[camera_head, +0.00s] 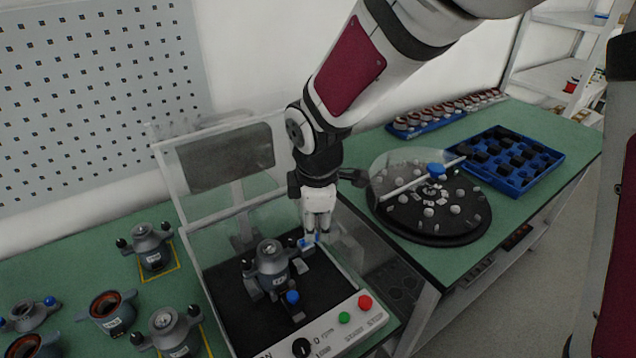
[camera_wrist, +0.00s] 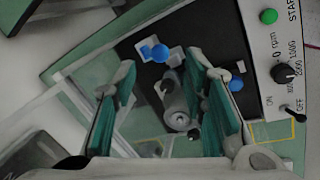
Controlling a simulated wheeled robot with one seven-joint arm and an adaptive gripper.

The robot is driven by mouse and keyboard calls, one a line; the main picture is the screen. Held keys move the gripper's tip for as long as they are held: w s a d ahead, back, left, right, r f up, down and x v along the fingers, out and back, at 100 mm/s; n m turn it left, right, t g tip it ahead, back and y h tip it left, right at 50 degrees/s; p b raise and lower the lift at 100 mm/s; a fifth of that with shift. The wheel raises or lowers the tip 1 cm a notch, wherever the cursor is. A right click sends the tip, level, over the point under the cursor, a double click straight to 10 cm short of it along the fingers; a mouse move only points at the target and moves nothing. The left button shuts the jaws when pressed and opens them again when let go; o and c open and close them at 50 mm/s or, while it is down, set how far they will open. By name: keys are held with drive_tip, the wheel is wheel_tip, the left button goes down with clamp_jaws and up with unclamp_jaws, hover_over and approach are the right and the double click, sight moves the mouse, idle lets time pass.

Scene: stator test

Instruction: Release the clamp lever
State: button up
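A test station with a dark bed (camera_head: 328,283) holds a grey stator (camera_head: 272,262). A blue-tipped clamp part (camera_head: 308,241) stands at the far right of the stator, and another blue knob (camera_head: 293,297) is at its front. In the wrist view, one blue part (camera_wrist: 155,51) shows between and just beyond my fingertips, and another blue knob (camera_wrist: 236,85) lies beside the right finger. I cannot tell which is the clamp lever. My gripper (camera_head: 318,232) points down over the far blue part. In the wrist view, its green-padded fingers (camera_wrist: 162,68) are apart with nothing visibly held.
A raised clear cover (camera_head: 170,165) stands behind the bed. A control panel (camera_head: 330,335) with green and red buttons runs along the front. More stators (camera_head: 150,245) stand left. A round dark turntable (camera_head: 440,232) and blue tray (camera_head: 515,187) are right.

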drive_tip(key=x, duration=0.7)
drive_tip(key=shift+a+f, duration=0.1)
drive_tip(key=shift+f, duration=0.1)
clamp_jaws()
